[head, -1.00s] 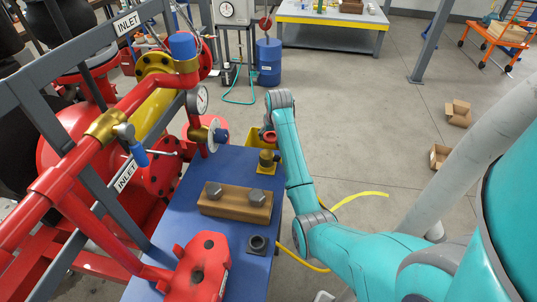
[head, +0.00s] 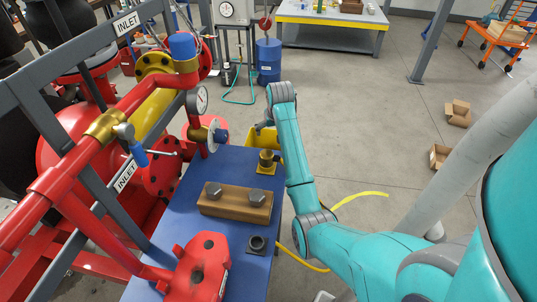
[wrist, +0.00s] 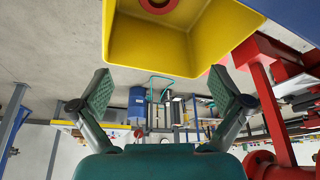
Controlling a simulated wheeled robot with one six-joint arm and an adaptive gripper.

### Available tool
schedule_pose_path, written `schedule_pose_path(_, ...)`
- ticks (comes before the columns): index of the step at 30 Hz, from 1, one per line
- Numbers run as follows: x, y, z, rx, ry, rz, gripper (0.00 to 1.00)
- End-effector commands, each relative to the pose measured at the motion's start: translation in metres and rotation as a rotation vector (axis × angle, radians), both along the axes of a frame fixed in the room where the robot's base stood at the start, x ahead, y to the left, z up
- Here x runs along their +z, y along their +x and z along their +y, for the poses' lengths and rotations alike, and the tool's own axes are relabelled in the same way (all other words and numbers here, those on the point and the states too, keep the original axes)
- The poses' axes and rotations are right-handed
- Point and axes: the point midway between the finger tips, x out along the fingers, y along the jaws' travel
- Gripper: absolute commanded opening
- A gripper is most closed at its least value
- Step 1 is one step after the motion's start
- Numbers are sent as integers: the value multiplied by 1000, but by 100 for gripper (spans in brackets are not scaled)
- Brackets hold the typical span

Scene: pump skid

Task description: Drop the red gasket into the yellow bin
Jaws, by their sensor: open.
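The red gasket (wrist: 158,11) lies inside the yellow bin (wrist: 222,40), cut off by the top edge of the wrist view. The bin also shows partly in the head view (head: 252,137), behind the far end of the blue bench and partly covered by my arm. My gripper (wrist: 163,84) is open and empty, its two padded fingers spread wide beside the bin's edge in the wrist view. In the head view my gripper (head: 264,126) is over the bin. The gasket is hidden in the head view.
Red pipework (head: 75,175) stands close on the left.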

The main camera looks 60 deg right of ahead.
Motion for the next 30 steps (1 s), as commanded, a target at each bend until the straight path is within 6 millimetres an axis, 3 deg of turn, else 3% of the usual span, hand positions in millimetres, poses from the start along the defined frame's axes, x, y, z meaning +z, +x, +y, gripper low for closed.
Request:
schedule_pose_path(6, 43, -11, 11, 0, -4, -4, 100)
schedule_pose_path(12, 68, -20, 19, 0, -1, -1, 100)
schedule_pose_path(18, 79, -23, 23, 0, -1, -1, 100)
schedule_pose_path(30, 79, -23, 23, 0, 0, 0, 100)
